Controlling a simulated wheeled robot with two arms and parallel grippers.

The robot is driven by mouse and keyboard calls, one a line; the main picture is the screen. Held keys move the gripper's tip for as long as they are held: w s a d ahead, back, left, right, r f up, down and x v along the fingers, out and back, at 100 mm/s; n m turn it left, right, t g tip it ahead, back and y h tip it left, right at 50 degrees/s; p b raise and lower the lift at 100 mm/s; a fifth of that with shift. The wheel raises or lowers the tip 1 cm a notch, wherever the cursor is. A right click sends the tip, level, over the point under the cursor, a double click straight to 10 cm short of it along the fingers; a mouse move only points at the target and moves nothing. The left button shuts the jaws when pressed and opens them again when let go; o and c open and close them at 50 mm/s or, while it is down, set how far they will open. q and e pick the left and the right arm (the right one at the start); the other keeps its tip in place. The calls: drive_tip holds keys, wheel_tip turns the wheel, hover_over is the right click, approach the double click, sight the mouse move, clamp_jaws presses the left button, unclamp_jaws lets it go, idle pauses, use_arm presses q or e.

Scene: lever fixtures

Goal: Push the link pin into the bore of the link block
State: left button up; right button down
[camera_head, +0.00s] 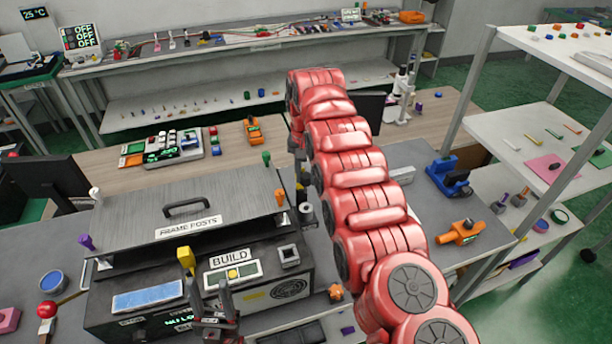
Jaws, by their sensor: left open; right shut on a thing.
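My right gripper (299,185) hangs at the end of the red arm over the right end of the FRAME POSTS case. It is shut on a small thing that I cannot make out. The link pin is not clearly identifiable. A grey block with a dark square opening (288,256) sits on the BUILD bench unit, below my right gripper and apart from it; it may be the link block. My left gripper (211,298) is open in front of the BUILD panel (232,274), with its fingers pointing up. A yellow upright piece (186,259) stands just behind it.
A blue fixture (447,177) and an orange fixture (459,232) are at right. My red arm hides the middle.

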sight(306, 192)
drive_tip(key=shift+f+b, duration=1.85)
drive_tip(key=shift+f, duration=0.7)
drive_tip(key=shift+b, duration=0.35)
drive_tip(key=shift+f+b, duration=0.15)
drive_tip(key=shift+b, duration=0.3)
drive_tip(key=shift+f+b, duration=0.3)
drive_tip(key=shift+f, duration=0.05)
drive_tip(key=shift+f+b, duration=1.6)
drive_tip(key=shift+f, duration=0.25)
drive_tip(key=c, duration=0.5)
unclamp_jaws()
drive_tip(key=shift+c, duration=0.2)
